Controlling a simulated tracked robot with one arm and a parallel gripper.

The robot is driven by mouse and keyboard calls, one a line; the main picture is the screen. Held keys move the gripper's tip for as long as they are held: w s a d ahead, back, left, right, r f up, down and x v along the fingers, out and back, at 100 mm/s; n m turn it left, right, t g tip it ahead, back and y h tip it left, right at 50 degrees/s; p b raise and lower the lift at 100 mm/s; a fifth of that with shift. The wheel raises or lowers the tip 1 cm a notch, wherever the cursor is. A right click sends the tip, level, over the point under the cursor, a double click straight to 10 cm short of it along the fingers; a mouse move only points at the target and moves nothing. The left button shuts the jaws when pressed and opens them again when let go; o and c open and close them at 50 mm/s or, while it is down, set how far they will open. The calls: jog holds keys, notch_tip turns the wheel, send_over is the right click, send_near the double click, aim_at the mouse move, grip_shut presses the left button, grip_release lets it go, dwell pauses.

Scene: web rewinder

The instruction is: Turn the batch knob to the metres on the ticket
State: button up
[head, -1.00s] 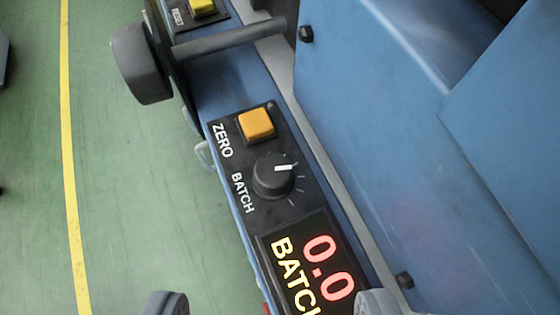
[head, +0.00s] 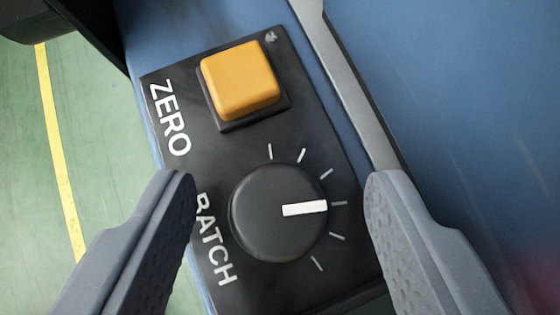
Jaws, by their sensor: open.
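The batch knob (head: 262,222) is a round black dial on a black panel, with the label BATCH on its left. Its white pointer line points right in the picture, close to one of the several white tick marks around its right side. My gripper (head: 280,195) is open, with one grey finger to the left of the knob and the other to the right. There is a gap between each finger and the knob. The left finger covers part of the panel's edge near the label. The ticket is not in view, and the number display is out of view.
An orange ZERO button (head: 240,80) sits just above the knob on the same panel (head: 185,85). A grey metal strip (head: 350,90) and a blue housing (head: 460,90) lie to the right. Green floor with a yellow line (head: 60,170) shows at left.

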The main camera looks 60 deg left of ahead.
jog(key=c, duration=0.9)
jog(key=shift+c, duration=0.2)
jog(key=shift+f, duration=0.15)
